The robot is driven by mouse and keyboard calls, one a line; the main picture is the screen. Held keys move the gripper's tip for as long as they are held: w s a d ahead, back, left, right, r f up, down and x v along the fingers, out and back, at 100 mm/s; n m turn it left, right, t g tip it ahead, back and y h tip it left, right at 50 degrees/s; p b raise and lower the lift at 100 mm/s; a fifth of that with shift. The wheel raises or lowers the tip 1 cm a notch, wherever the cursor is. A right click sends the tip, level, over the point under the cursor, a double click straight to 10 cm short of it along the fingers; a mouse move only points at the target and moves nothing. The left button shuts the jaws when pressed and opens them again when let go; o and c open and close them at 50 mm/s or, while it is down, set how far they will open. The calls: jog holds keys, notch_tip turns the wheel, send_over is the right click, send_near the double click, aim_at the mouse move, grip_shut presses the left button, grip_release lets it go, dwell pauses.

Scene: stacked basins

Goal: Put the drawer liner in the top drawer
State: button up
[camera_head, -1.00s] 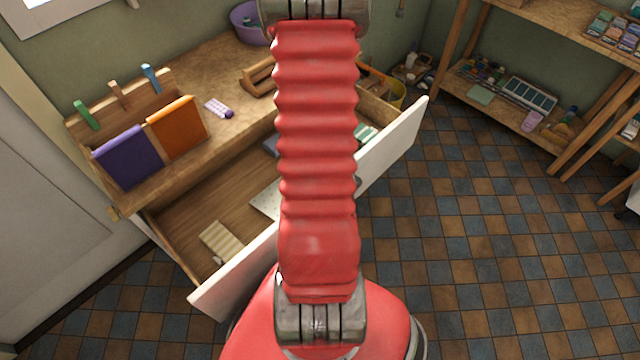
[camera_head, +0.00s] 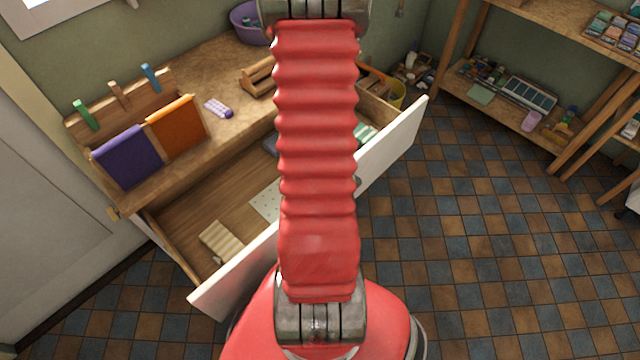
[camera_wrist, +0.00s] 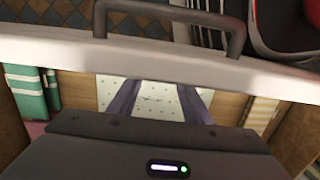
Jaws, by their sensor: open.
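The drawer liner, a pale dotted sheet (camera_head: 266,202), lies on the floor of the open top drawer (camera_head: 192,197), partly hidden behind my arm. In the wrist view the liner (camera_wrist: 155,103) shows inside the drawer, below my gripper. My gripper (camera_wrist: 158,88) is open, with its two dark fingers spread over the liner. I cannot tell whether the fingertips touch it.
A cream striped cloth (camera_head: 221,241) lies at the drawer's left end, and green striped items (camera_wrist: 28,92) at the other end. A purple board (camera_head: 127,158), an orange board (camera_head: 178,127) and a lilac object (camera_head: 218,108) are on the worktop.

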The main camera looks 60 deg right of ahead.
notch_tip(320, 180, up, 12)
jog(key=shift+w, duration=0.35)
dwell(0.4)
jog(key=shift+d+f, duration=0.1)
dwell(0.4)
jog(key=w+a+r+n+t+h, duration=0.2)
jog(key=w+a+r, duration=1)
jog(key=a, duration=0.2)
jog(key=s+a+r+t+y, duration=0.1)
jog(key=a+r, duration=0.4)
jog(key=a, duration=0.5)
jog(key=s+a+r+n+t, duration=0.1)
jog(key=a+r+t, duration=0.2)
jog(key=a, duration=0.7)
jog(key=shift+a+r+n+y, duration=0.2)
jog(key=shift+r+n+y, duration=0.15)
jog(key=shift+r, duration=0.5)
